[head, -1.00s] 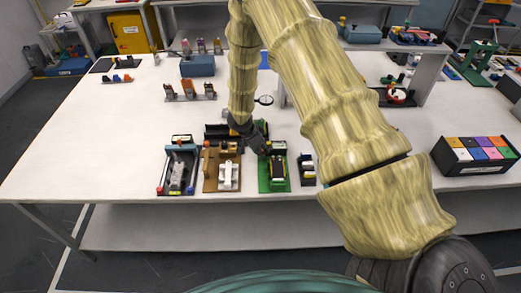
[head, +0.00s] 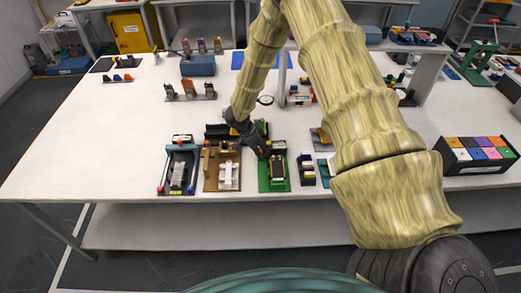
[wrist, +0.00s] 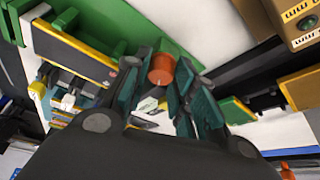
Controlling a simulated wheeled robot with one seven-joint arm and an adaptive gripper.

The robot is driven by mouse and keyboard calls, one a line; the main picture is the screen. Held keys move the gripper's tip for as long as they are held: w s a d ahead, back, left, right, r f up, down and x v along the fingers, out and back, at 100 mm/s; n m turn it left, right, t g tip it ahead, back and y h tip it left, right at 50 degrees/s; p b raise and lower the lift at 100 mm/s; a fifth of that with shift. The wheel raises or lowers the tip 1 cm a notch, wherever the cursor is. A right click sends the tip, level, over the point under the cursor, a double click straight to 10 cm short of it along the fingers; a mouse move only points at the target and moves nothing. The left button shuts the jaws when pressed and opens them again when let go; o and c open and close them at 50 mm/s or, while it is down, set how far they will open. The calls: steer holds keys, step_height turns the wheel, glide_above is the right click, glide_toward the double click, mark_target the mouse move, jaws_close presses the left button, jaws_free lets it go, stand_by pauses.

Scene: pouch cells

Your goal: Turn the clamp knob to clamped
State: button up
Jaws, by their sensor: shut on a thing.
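The clamp knob appears to be the orange-red cylinder (wrist: 161,69) in the wrist view. My gripper (wrist: 160,88) has its teal-padded fingers on either side of it, shut on it. The knob's turned position cannot be read. In the head view my gripper (head: 263,150) is at the back of a green fixture (head: 265,184) that carries a dark block. The green base (wrist: 160,20) also shows in the wrist view, with a black, yellow-edged part (wrist: 75,48) beside the fingers.
A brown fixture (head: 209,182) with a white part stands close left of the green one, and a black-framed fixture (head: 164,178) is further left. A small dark holder (head: 307,172) is close on the right. The table (head: 90,150) is clear at the left.

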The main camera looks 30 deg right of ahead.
steer(key=o, duration=1)
steer(key=shift+o, duration=0.2)
steer(key=v, duration=1.2)
steer(key=shift+w, duration=0.1)
